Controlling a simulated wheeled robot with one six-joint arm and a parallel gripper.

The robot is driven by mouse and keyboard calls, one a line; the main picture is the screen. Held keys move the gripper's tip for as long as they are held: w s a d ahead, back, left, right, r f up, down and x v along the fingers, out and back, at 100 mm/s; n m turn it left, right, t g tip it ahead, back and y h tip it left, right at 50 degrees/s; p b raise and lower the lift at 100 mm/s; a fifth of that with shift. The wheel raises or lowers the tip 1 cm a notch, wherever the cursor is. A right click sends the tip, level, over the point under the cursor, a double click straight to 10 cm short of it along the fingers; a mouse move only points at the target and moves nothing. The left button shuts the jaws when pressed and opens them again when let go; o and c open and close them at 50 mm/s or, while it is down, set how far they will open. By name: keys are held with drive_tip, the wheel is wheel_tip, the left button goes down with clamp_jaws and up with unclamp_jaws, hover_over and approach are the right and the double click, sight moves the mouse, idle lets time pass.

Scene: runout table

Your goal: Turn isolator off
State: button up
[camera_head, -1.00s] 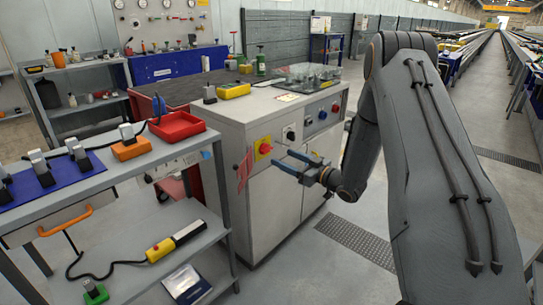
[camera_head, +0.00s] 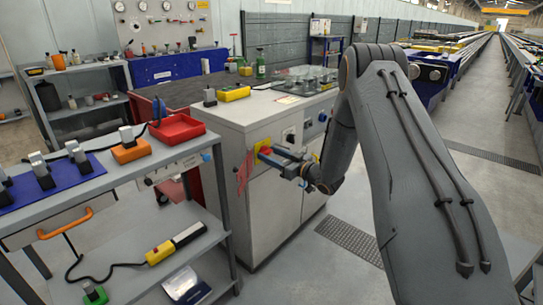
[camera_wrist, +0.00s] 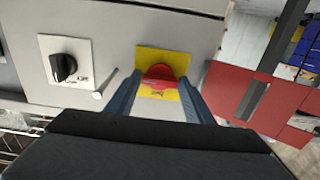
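The isolator is a red rotary knob (camera_wrist: 160,77) on a yellow plate (camera_wrist: 172,53), set in the grey cabinet's side face. Whether a fingertip touches the knob or plate is hard to tell.
A black rotary switch (camera_wrist: 64,67) on a white plate sits beside the isolator. A small pale peg (camera_wrist: 97,95) stands near it. Red panels (camera_wrist: 262,95) lie on the other side. The grey cabinet (camera_head: 240,190) stands beside a shelf bench (camera_head: 120,185).

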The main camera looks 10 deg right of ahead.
drive_tip(key=c, duration=0.6)
drive_tip(key=shift+o, duration=0.2)
drive_tip(key=shift+n, duration=0.3)
drive_tip(key=shift+n+b, duration=2.1)
drive_tip(key=shift+n, duration=6.5)
